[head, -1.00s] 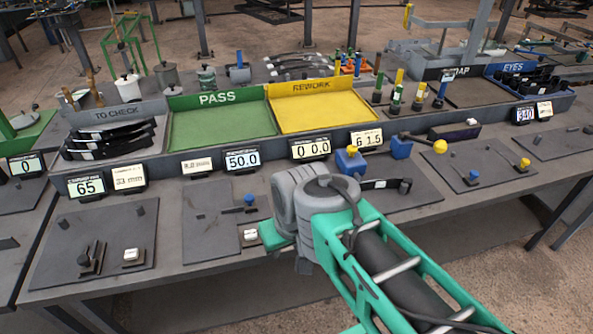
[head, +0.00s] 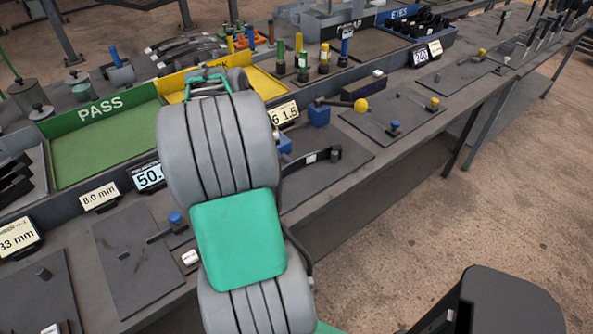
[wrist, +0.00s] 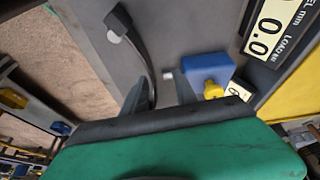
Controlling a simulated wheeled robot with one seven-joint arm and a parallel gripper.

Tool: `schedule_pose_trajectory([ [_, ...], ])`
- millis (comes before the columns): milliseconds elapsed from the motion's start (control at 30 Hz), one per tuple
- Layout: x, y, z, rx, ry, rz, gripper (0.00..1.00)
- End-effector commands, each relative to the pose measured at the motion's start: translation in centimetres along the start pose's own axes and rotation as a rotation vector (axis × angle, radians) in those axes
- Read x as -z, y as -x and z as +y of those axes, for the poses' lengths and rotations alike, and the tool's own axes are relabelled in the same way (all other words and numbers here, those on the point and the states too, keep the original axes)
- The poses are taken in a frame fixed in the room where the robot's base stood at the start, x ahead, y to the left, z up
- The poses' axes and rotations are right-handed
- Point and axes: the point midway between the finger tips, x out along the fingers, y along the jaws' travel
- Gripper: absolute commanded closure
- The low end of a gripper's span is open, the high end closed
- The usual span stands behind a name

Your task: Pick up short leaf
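A dark curved leaf (head: 312,160) with a small white label lies on a grey plate by a blue block (head: 319,115), partly hidden by my arm in the head view. The wrist view shows a dark curved strip (wrist: 143,55), seemingly this leaf, running from a dark block down towards my fingers. My gripper (wrist: 160,92) shows there as two dark fingers held apart, with nothing clearly between them. The leaf's lower end passes close to the left finger; I cannot tell whether they touch. My gripper is hidden behind my arm in the head view.
The green PASS tray (head: 100,150) and yellow REWORK tray (head: 262,85) stand behind the plates. Several dark leaves (head: 14,180) sit in a tray at the far left. A blue block with a yellow knob (wrist: 207,72) is right of the fingers. Open floor lies at the right.

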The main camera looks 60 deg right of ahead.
Motion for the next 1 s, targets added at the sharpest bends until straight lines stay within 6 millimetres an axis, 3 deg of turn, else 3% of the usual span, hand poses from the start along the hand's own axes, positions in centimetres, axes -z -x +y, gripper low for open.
schedule_pose_trajectory([
  [33, 2.0, -1.7, 1.0, -0.033, -0.093, 0.009, 0.66],
  [133, 3.7, -3.3, 1.9, -0.062, -0.180, 0.020, 0.66],
  [600, 4.4, -10.2, 2.5, -0.061, -0.183, 0.020, 0.66],
  [833, 4.4, -10.5, 2.4, -0.058, -0.182, 0.020, 0.66],
  [1000, 4.4, -10.5, 2.4, -0.058, -0.182, 0.020, 0.79],
])
